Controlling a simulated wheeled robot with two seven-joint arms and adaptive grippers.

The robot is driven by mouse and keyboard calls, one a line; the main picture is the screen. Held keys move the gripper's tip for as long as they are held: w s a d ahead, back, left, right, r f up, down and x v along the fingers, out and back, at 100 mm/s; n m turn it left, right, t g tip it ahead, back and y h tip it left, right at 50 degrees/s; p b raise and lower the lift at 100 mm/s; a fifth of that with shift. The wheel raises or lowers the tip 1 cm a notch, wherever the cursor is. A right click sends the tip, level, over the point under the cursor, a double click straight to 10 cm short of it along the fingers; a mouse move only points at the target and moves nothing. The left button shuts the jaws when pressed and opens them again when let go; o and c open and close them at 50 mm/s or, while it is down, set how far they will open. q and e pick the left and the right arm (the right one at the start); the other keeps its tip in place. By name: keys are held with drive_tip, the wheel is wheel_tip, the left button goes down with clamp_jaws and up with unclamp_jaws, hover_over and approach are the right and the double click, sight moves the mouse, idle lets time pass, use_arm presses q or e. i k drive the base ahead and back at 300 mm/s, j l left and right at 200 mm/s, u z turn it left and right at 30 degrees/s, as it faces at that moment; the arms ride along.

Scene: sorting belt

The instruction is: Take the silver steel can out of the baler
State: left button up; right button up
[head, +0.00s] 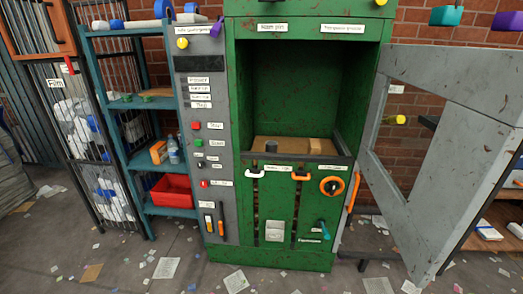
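The green baler (245,120) stands in the middle of the head view with its upper chamber open. A small dark grey cylinder (271,147), looking like the steel can, stands upright on the chamber floor near the front, left of centre. Brown cardboard (300,144) lies on the floor around and behind it. The lower part of the cylinder is partly hidden by the chamber's front edge. The grey framed door (440,112) is swung wide open to the right. Neither of my grippers is in view.
A control panel (207,130) with buttons adjoins the baler on the left. Further left are a blue-green shelf with a red bin (173,192) and a wire cage of film (82,135). Paper scraps litter the floor. The chamber opening is unobstructed.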

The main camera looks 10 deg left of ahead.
sight(270, 145)
drive_tip(key=i+j, duration=0.15)
drive_tip(key=j, duration=0.25)
drive_tip(key=i+j, duration=0.1)
drive_tip(key=j, duration=0.25)
drive_tip(key=i+j, duration=0.15)
drive_tip(key=j, duration=0.25)
drive_tip(key=i+j, duration=0.1)
drive_tip(key=j, duration=0.3)
drive_tip(key=i+j, duration=0.15)
drive_tip(key=j, duration=0.25)
drive_tip(key=i+j, duration=0.15)
drive_tip(key=j, duration=0.2)
